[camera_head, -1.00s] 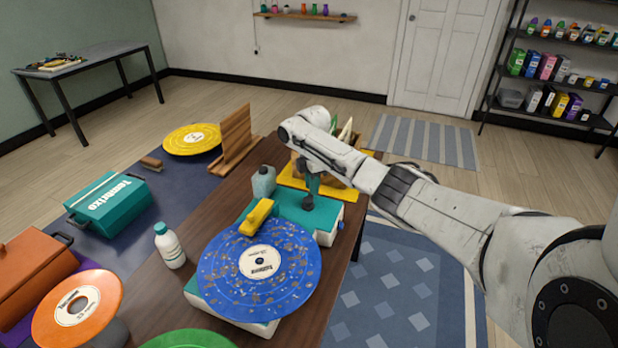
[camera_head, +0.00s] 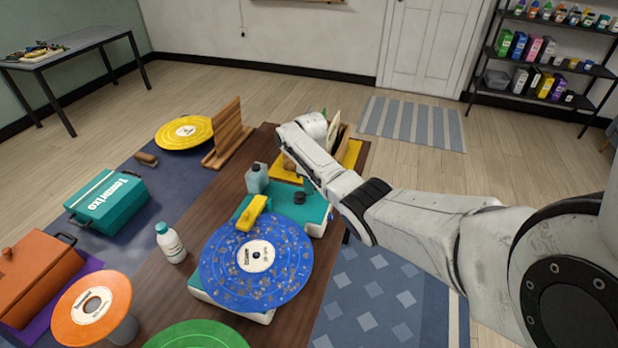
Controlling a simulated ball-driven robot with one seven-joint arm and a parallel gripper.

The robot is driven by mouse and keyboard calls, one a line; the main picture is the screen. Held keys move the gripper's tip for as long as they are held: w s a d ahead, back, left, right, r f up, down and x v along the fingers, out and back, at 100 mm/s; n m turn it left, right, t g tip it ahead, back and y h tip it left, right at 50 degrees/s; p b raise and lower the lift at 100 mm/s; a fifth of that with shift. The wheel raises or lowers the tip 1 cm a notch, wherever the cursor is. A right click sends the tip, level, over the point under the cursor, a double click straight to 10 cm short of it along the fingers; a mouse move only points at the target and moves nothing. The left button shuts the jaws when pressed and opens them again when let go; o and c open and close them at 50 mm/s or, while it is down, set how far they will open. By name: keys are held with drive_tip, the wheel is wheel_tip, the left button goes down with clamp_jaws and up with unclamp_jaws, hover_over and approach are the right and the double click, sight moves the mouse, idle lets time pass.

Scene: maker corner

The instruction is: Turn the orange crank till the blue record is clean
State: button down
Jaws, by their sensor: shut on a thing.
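The blue record (camera_head: 281,257) lies on the white and teal record cleaner (camera_head: 318,214). Brown specks of dirt are spread over its blue surface, around a pale centre label. A yellow bar (camera_head: 253,212) reaches over the record's far edge. A dark round knob (camera_head: 299,198) stands on the teal top. I cannot see the orange crank. My arm's far end bends down beyond the right of the cleaner. My gripper and its fingers are hidden behind my own arm links, so what it holds does not show.
A white bottle (camera_head: 170,242) and a grey-green bottle (camera_head: 257,178) stand near the cleaner. A wooden rack (camera_head: 228,135) is at the back. A teal case (camera_head: 108,200), orange box (camera_head: 35,275) and orange record (camera_head: 72,310) are at left. Bare wood shows left of the cleaner.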

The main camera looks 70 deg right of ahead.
drive_tip(key=m, duration=0.1)
drive_tip(key=m+p, duration=0.1)
drive_tip(key=shift+s+a+r+m, duration=0.2)
drive_tip(key=shift+s+a+m, duration=0.05)
drive_tip(key=shift+a+m, duration=0.15)
drive_tip(key=m+p, duration=0.1)
drive_tip(key=a+m, duration=0.1)
drive_tip(key=m, duration=0.1)
drive_tip(key=shift+s+m+p, duration=0.15)
drive_tip(key=shift+m+p, duration=0.15)
drive_tip(key=shift+p, duration=0.1)
drive_tip(key=m, duration=0.2)
drive_tip(key=a+m, duration=0.1)
drive_tip(key=m, duration=0.1)
drive_tip(key=shift+a, duration=0.2)
drive_tip(key=shift+a+m, duration=0.25)
drive_tip(key=shift+m, duration=0.75)
drive_tip(key=c, duration=1)
unclamp_jaws()
drive_tip(key=shift+a+f, duration=0.1)
drive_tip(key=shift+f, duration=0.05)
wheel_tip(320, 180, up, 11)
drive_tip(key=shift+f+b, duration=0.1)
drive_tip(key=shift+b, duration=0.35)
